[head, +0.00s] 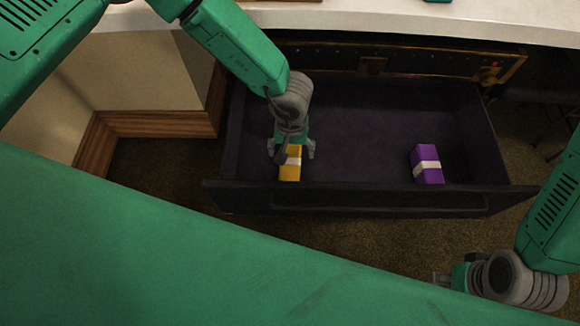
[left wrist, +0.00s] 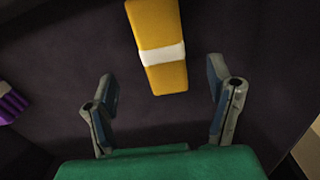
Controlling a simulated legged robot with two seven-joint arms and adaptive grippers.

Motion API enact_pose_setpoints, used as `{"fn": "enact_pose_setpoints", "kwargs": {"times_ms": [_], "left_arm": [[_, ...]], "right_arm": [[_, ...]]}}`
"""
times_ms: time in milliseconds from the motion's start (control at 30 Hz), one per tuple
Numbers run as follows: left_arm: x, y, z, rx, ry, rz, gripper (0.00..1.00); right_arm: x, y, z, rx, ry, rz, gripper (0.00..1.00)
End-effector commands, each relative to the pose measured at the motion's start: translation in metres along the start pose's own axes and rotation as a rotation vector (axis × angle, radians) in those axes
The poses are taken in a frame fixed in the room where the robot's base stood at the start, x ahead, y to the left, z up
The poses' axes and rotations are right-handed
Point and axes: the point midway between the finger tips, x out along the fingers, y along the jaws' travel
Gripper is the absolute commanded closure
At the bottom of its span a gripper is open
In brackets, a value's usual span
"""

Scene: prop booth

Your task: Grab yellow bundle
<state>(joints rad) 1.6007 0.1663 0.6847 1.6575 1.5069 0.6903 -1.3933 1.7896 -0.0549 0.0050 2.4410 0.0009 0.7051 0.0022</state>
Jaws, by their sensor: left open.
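The yellow bundle (head: 290,171) with a white band lies in the open dark drawer (head: 352,197), near its front left. In the left wrist view the yellow bundle (left wrist: 157,30) is just beyond and between the fingertips. My left gripper (head: 291,152) is over the bundle inside the drawer, and part of the bundle is hidden by it. In the left wrist view my left gripper (left wrist: 160,90) has its fingers spread apart with nothing between them. My right gripper (head: 442,280) is outside the drawer at the lower right; its fingers are too unclear to judge.
A purple bundle (head: 427,164) with a white band lies at the drawer's right side, and its edge shows in the left wrist view (left wrist: 10,103). The middle of the drawer is bare. A white countertop (head: 400,22) runs above the drawer.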

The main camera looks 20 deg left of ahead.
Motion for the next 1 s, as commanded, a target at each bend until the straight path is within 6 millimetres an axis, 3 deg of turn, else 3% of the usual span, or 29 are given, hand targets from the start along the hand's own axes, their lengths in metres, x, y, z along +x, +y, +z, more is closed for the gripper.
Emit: {"fn": "enact_pose_setpoints", "kwargs": {"times_ms": [33, 133, 467, 733, 1000], "left_arm": [[0.016, 0.000, 0.001, 0.000, -0.002, -0.001, 0.26], [0.033, 0.000, 0.001, -0.001, -0.002, -0.002, 0.26], [0.055, -0.002, 0.000, 0.000, -0.001, 0.001, 0.26], [0.095, -0.004, 0.000, 0.000, -0.001, -0.001, 0.26], [0.098, -0.004, -0.001, 0.000, 0.001, 0.000, 0.26]], "right_arm": [[0.008, 0.000, 0.000, 0.000, 0.000, 0.000, 0.60], [0.014, 0.000, 0.001, 0.000, 0.000, 0.000, 0.60], [0.023, 0.000, 0.001, 0.000, 0.000, 0.000, 0.60], [0.047, 0.000, 0.003, 0.000, 0.000, 0.000, 0.60], [0.047, 0.000, 0.003, 0.000, 0.000, 0.000, 0.60]]}}
